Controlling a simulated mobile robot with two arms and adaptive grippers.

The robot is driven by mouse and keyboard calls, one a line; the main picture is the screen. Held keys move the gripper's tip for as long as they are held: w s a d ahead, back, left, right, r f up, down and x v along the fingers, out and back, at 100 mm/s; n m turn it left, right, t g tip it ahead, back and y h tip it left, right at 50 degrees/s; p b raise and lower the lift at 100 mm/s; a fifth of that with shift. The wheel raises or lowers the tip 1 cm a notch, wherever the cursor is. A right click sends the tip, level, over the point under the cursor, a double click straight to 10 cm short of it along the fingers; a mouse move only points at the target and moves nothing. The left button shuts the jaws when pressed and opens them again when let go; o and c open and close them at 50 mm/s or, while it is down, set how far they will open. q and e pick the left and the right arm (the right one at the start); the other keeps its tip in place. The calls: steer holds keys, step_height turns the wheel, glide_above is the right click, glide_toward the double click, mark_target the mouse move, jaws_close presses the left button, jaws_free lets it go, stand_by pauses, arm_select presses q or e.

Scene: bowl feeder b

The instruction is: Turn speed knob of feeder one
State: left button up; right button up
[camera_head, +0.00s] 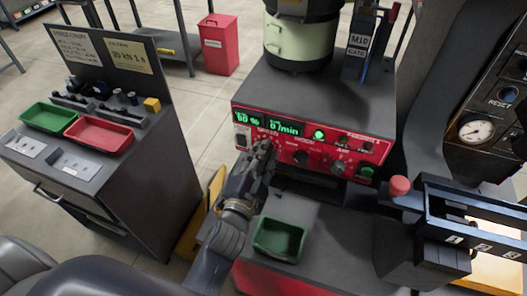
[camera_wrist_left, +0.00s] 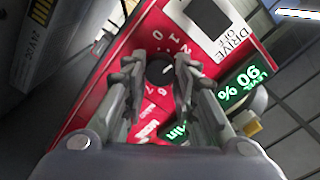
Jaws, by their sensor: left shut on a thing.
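The red control panel (camera_head: 350,151) of the feeder faces me below the green bowl. Its green display (camera_head: 269,124) reads 90 % and 0/min in part. My left gripper (camera_head: 264,150) is at the left part of the panel and covers what lies behind it. In the left wrist view, a dark round knob (camera_wrist_left: 160,71) with a white pointer line sits on a printed number dial. The left gripper's fingers (camera_wrist_left: 157,66) stand on both sides of the knob and are shut on it. My right gripper is not in view.
Other knobs (camera_head: 338,167) and a green button (camera_head: 367,171) are to the right on the panel. A green tray (camera_head: 280,240) lies below. A red-knobbed lever (camera_head: 400,185) stands at the right. A cabinet (camera_head: 150,170) with green and red trays is at the left.

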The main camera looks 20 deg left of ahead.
arm_select(q)
steer(key=shift+f+m+p, duration=0.1)
steer(key=shift+m+p, duration=0.2)
steer(key=shift+m, duration=3.3)
steer(key=o, duration=1)
steer(key=shift+o, duration=0.2)
